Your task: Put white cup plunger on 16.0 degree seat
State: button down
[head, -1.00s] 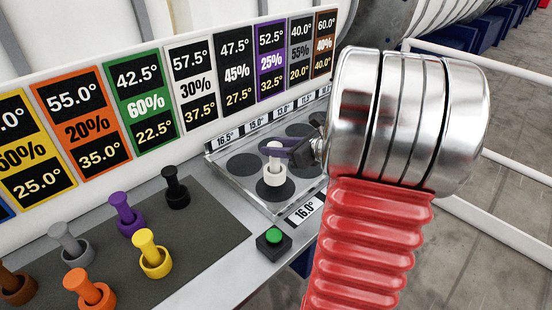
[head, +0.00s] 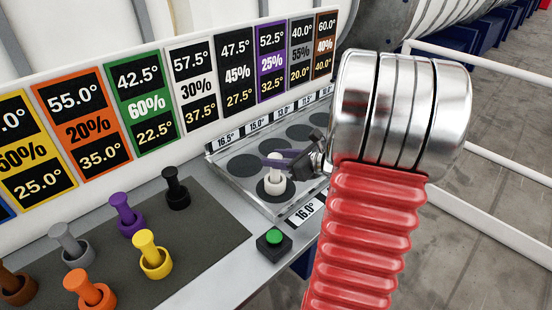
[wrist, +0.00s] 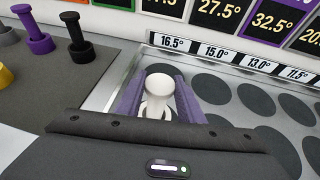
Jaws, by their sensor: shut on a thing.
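The white cup plunger (head: 275,187) is upright over the front dark round seat (head: 263,193), the one nearest the 16.0° label (head: 305,211). Its base looks on or just above that seat; I cannot tell if it touches. My gripper (head: 278,161) is shut on the plunger's stem with its purple fingers. In the wrist view the white plunger (wrist: 161,92) stands between the two fingers of my gripper (wrist: 160,101), and my wrist housing hides much of the seat under it.
The metal tray (head: 237,194) has several other empty dark seats. A green button (head: 273,236) is in front of it. Several coloured plungers, such as the yellow (head: 151,256) and the black one (head: 175,188), stand on the grey mat to the left. A sign board is behind.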

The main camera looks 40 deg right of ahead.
jog(key=c, duration=1.2)
grip_release()
jog(key=shift+r, duration=0.1)
jog(key=shift+s+d+r, duration=0.1)
jog(key=shift+s+r, duration=0.05)
jog(key=shift+s, duration=0.2)
jog(key=v, duration=1.1)
jog(key=shift+s, duration=0.15)
